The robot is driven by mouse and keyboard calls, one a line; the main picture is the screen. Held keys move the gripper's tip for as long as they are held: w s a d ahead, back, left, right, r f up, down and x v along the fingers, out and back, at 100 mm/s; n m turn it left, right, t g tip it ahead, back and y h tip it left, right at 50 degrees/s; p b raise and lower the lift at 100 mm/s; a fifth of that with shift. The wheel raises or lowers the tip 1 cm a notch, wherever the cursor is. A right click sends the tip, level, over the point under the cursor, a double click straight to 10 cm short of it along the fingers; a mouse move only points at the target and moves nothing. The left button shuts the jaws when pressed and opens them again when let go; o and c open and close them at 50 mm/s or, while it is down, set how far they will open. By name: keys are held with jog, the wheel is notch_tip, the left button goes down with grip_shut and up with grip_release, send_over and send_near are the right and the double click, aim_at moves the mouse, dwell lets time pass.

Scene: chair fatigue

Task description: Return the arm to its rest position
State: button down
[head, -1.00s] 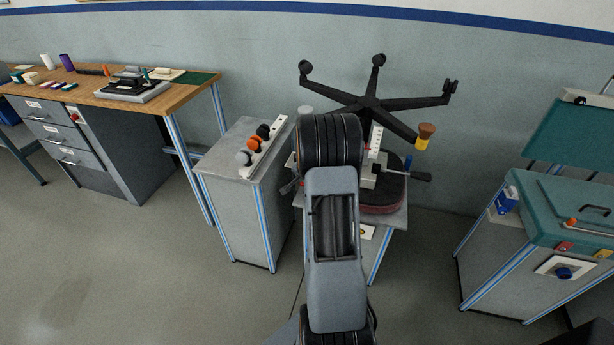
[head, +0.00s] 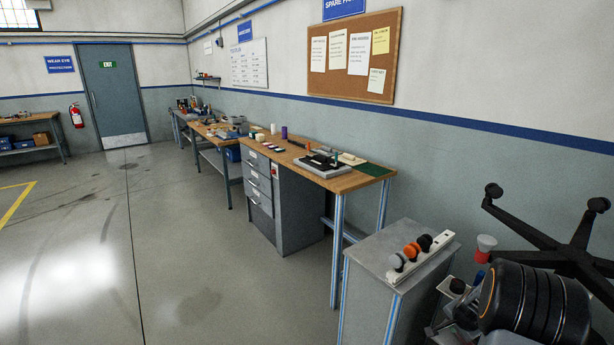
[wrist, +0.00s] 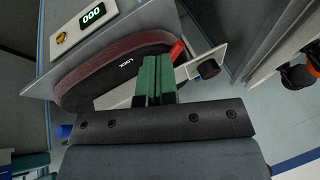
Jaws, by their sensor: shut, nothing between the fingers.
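My gripper (wrist: 158,80) shows in the wrist view with its two green fingers together and nothing between them. Beyond the fingers lies a dark red and black chair seat (wrist: 105,68) with a "LOCK" label. A pale metal bar with a dark knob (wrist: 208,68) is beside the fingertips; whether they touch cannot be told. In the head view, a black ringed joint of my arm fills the lower right corner, and I cannot make out the gripper there. The upturned black chair base (head: 565,248) stands behind the arm, partly cut off by the frame edge.
A grey cabinet (head: 375,262) carries a white rack (head: 428,258) with orange, grey and black knobs. A wooden workbench (head: 335,182) stands beyond it. A counter display (wrist: 92,15) reading 000 sits near the seat. Open floor (head: 190,250) lies to the left.

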jog(key=s+a+r+n+p, duration=0.1)
jog(key=s+a+r+n, duration=0.3)
jog(key=a, duration=0.5)
jog(key=s+a+r+n+y+p, duration=0.1)
jog(key=s+a+r+n, duration=0.4)
jog(key=a+r, duration=0.5)
jog(key=s+a+r+n+g+y+p, duration=0.1)
jog(key=s+a+r+n+p, duration=0.1)
jog(key=s+a+r+n, duration=0.3)
jog(key=s+a+r, duration=0.3)
jog(key=a+r, duration=0.1)
jog(key=a, duration=0.1)
jog(key=shift+s+a, duration=0.15)
jog(key=shift+s, duration=0.15)
